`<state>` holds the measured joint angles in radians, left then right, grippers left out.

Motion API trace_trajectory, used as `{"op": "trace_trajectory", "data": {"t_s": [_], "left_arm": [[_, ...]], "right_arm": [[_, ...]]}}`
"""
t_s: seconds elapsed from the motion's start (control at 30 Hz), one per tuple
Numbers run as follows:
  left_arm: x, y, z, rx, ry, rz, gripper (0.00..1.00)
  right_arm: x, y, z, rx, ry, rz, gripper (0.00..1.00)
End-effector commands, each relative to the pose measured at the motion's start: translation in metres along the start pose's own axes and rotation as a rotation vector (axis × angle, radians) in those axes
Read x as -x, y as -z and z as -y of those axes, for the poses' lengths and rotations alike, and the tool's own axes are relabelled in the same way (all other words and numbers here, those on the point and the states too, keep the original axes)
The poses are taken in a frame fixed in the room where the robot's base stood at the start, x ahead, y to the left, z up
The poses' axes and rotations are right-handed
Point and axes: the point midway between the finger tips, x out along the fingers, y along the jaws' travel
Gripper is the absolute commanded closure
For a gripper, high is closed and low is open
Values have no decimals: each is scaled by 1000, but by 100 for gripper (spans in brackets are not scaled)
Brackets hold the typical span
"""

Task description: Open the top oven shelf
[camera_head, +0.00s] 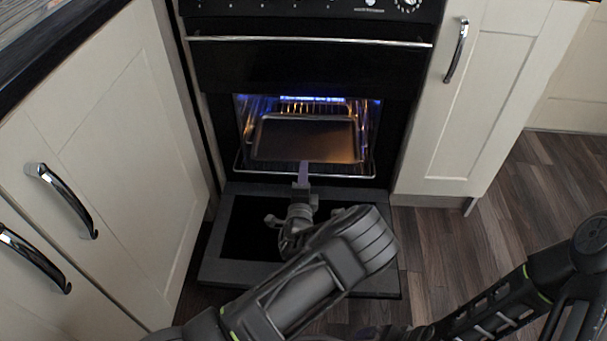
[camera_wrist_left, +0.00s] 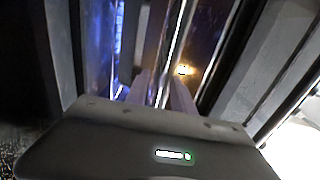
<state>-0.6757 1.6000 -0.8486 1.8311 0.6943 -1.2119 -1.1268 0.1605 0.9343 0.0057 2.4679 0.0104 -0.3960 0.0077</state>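The oven shelf (camera_head: 340,176) is a wire rack with a bright front bar inside the lit oven. A dark flat baking tray (camera_head: 305,139) lies on it. The oven door (camera_head: 222,275) is folded down and open. My left gripper (camera_head: 304,167) reaches over the lowered door to the middle of the shelf's front edge. In the left wrist view its two pale purple fingers (camera_wrist_left: 163,88) lie either side of a shiny bar (camera_wrist_left: 181,40) and look closed on it. The fingertips' contact is partly hidden. My right gripper is out of view.
A closed black panel with a chrome handle (camera_head: 308,40) is above the oven opening. Cream cabinets stand on both sides, with chrome handles at left (camera_head: 62,200) and right (camera_head: 456,50). Wooden floor (camera_head: 500,225) is clear at the right.

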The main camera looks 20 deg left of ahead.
Motion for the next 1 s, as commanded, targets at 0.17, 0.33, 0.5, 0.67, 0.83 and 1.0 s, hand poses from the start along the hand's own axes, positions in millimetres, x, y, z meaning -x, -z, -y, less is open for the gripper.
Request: {"op": "trace_trajectory", "data": {"t_s": [0.17,0.33,0.5,0.67,0.83,1.0], "left_arm": [[0,0,0,0,1,0,71],[9,0,1,-1,0,0,71],[33,0,2,-2,-2,-1,71],[60,0,2,-1,-2,-1,71],[76,0,0,-1,-1,0,71],[79,0,0,0,1,0,71]], "right_arm": [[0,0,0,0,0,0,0],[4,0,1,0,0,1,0],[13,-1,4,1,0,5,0],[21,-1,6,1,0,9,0],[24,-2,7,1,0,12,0],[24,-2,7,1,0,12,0]]}}
